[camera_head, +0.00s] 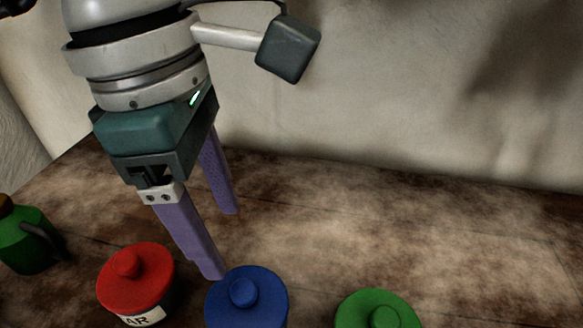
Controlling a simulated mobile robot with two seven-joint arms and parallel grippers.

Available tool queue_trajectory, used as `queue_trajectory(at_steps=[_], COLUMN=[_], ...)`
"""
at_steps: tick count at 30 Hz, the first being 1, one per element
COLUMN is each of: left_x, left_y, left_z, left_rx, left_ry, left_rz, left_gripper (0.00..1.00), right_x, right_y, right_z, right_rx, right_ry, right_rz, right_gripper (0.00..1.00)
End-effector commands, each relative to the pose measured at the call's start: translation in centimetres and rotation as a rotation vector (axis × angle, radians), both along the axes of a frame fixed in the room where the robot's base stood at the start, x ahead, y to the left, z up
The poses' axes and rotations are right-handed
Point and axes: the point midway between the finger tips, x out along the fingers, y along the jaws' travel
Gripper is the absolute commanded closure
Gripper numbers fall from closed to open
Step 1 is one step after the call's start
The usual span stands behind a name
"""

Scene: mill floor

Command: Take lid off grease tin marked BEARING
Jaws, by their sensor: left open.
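A tin with a red knobbed lid (136,279) stands at the lower left. Its pale label (142,318) is cut by the bottom edge; only letters like "AR" show, so I cannot tell the full word. A tin with a blue lid (247,298) stands to its right. A green lid (378,312) shows farther right, cut by the bottom edge. No label shows on these two. All three lids appear to be on. My left gripper (222,243) is open and empty, with purple fingers pointing down behind the red and blue lids. My right gripper is not in view.
A green can with a dark handle (28,238) stands at the left edge of the worn brown tabletop (400,220). A pale wall (400,90) rises behind the table. The table's middle and right rear are clear.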

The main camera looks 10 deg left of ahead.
Motion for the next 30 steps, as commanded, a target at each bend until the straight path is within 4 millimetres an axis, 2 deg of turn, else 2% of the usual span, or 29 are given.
queue_trajectory(at_steps=[3,11,18,21,27,30], left_x=[-0.2,-0.3,-0.5,-0.5,-0.5,-0.5], left_y=[-0.3,-0.7,-1.2,-1.3,-1.3,-1.3], left_z=[-1.9,-4.5,-8.2,-8.8,-8.9,-8.9], left_rx=[0.001,-0.003,-0.004,-0.005,-0.004,-0.004], left_ry=[0.006,0.007,0.004,0.004,0.002,0.002], left_rz=[-0.001,-0.001,-0.001,-0.002,-0.001,-0.001], left_gripper=[0.28,0.28,0.28,0.28,0.28,0.37], right_x=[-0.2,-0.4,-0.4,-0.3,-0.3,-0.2], right_y=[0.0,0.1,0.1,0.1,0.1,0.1], right_z=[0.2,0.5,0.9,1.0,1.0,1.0], right_rx=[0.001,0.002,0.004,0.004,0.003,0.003], right_ry=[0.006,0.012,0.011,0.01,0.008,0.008], right_rz=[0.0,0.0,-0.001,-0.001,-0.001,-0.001], right_gripper=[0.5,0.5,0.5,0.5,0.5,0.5])
